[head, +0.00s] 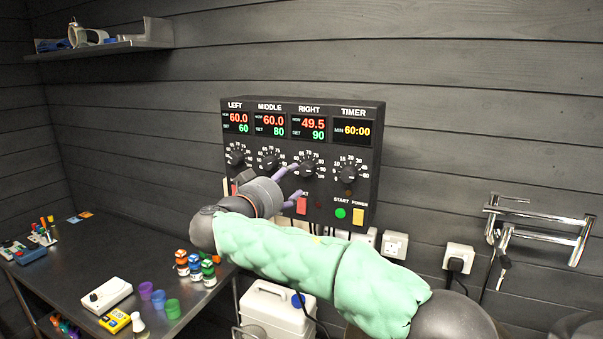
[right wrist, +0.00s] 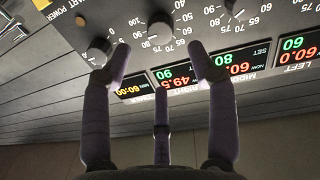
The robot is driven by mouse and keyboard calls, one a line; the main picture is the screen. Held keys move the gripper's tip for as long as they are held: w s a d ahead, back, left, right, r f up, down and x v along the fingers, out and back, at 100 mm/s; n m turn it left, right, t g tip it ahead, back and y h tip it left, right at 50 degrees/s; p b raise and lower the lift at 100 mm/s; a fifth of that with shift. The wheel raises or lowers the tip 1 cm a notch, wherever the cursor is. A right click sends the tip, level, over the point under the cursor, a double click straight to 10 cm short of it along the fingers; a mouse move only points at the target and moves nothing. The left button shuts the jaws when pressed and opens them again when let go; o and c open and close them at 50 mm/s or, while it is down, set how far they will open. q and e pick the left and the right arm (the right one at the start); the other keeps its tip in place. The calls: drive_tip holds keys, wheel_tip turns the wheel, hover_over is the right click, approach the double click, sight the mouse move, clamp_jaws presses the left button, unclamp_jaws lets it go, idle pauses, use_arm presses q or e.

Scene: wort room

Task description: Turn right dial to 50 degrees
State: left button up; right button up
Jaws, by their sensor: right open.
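The right dial (head: 308,168) is a black knob with a white scale, under the RIGHT display (head: 309,128), which reads 49.5 over SET 90. In the right wrist view, which is upside down, the right dial (right wrist: 160,27) sits between and beyond my outer fingers. My right gripper (head: 299,181) is open at the panel, its purple fingers close to the right dial. In the right wrist view my right gripper (right wrist: 160,72) holds nothing between its fingers. Whether a fingertip touches the panel or dial, I cannot tell. My left gripper is out of view.
The black control box (head: 366,190) also has the timer dial (head: 348,171), the middle dial (head: 269,160), the left dial (head: 235,155) and a green start button (head: 340,213).

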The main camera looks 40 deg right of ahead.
sight(304, 171)
drive_tip(key=x, duration=0.7)
drive_tip(key=shift+w+d+p, duration=0.15)
drive_tip(key=shift+d+p, duration=0.15)
drive_tip(key=shift+d, duration=0.1)
drive_tip(key=c, duration=1.2)
